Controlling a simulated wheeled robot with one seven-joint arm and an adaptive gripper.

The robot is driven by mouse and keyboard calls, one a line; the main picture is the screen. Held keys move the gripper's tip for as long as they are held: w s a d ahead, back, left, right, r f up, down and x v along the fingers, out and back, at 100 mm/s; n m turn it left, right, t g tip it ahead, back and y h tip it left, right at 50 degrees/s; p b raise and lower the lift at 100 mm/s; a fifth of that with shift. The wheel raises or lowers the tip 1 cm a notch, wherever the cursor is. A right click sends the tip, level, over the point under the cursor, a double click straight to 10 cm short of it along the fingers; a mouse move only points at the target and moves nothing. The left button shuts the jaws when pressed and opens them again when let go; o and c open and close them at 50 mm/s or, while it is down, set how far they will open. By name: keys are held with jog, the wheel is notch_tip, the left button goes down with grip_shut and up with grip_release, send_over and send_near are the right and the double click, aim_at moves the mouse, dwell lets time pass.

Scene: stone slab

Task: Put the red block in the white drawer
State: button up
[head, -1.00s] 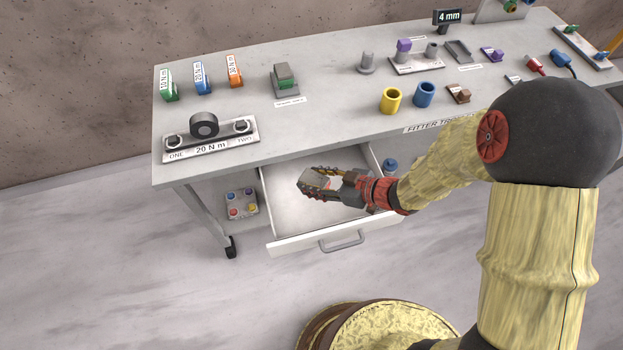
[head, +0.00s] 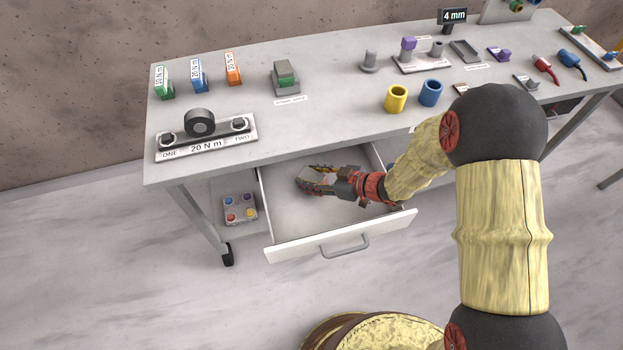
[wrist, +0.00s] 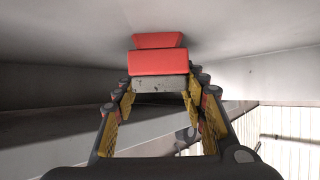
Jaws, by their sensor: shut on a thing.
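The white drawer (head: 300,246) is pulled out from under the bench. My gripper (head: 308,180) is over the drawer's opening, towards its back, with its fingers pointing left. In the wrist view, the red block (wrist: 160,62) is at the ends of my gripper's fingers (wrist: 160,88). The fingers are shut on it, and a grey scuffed face shows between the fingertips. In the head view the fingers mostly hide the block. I cannot tell whether it touches the drawer floor.
The bench top (head: 330,125) edge overhangs the back of the drawer. The drawer's side walls are close to the arm. A box with coloured buttons (head: 240,208) sits on the lower shelf to the left. Yellow (head: 396,98) and blue (head: 430,93) cups stand on the bench.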

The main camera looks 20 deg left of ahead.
aim_at(313, 177)
jog(key=o, duration=1.4)
jog(key=shift+d+r, duration=0.1)
jog(key=shift+r, duration=0.15)
jog(key=p+v, duration=0.3)
jog(key=v, duration=0.3)
jog(key=shift+s+d+r, duration=0.2)
jog(key=shift+d+r, duration=0.05)
jog(key=shift+d, duration=0.3)
